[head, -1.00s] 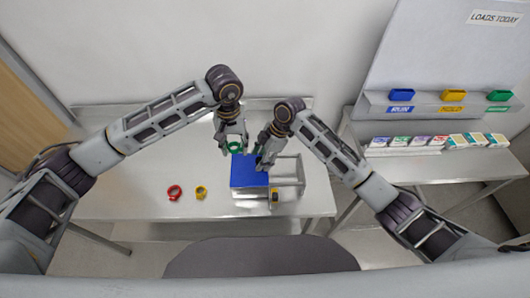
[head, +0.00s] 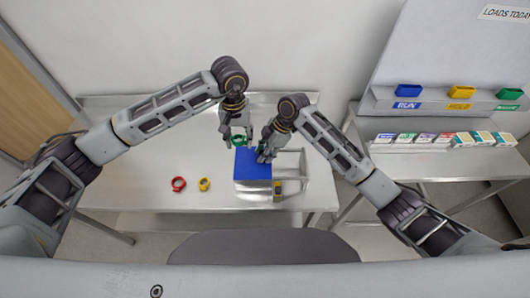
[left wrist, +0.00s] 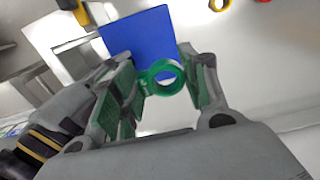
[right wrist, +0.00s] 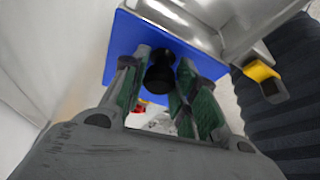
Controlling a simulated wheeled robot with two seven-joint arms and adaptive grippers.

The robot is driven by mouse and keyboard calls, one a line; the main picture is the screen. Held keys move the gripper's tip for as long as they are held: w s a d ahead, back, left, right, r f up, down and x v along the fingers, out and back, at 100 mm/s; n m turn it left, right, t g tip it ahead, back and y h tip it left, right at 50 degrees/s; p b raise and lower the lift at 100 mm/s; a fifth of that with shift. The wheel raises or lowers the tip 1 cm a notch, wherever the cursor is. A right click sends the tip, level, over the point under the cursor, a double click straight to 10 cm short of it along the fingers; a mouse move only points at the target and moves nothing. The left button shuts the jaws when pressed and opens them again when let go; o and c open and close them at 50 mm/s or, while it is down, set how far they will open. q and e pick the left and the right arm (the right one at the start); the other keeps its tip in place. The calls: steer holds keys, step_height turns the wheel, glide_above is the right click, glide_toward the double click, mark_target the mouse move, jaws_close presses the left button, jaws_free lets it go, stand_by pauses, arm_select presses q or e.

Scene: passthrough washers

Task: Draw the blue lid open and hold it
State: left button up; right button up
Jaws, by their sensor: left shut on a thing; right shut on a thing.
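The blue lid (head: 253,165) lies flat over the left part of a metal box (head: 290,163) on the table. It also shows in the left wrist view (left wrist: 142,38) and the right wrist view (right wrist: 122,42). My right gripper (head: 266,152) is at the lid's right edge, shut on a black knob (right wrist: 160,72) on the lid. My left gripper (head: 239,140) is beside the lid's far left corner, shut on a green ring (left wrist: 162,76). The ring is held between its fingertips, apart from the lid as far as I can tell.
A red ring (head: 178,184) and a yellow ring (head: 204,184) lie on the table (head: 130,165) left of the box. A yellow-and-black latch (head: 277,189) is on the box's front. Coloured bins and small boxes (head: 440,139) stand on the right table.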

steer(key=shift+d, duration=0.2)
steer(key=d, duration=1.1)
stand_by(1.6)
steer(key=shift+w, duration=0.1)
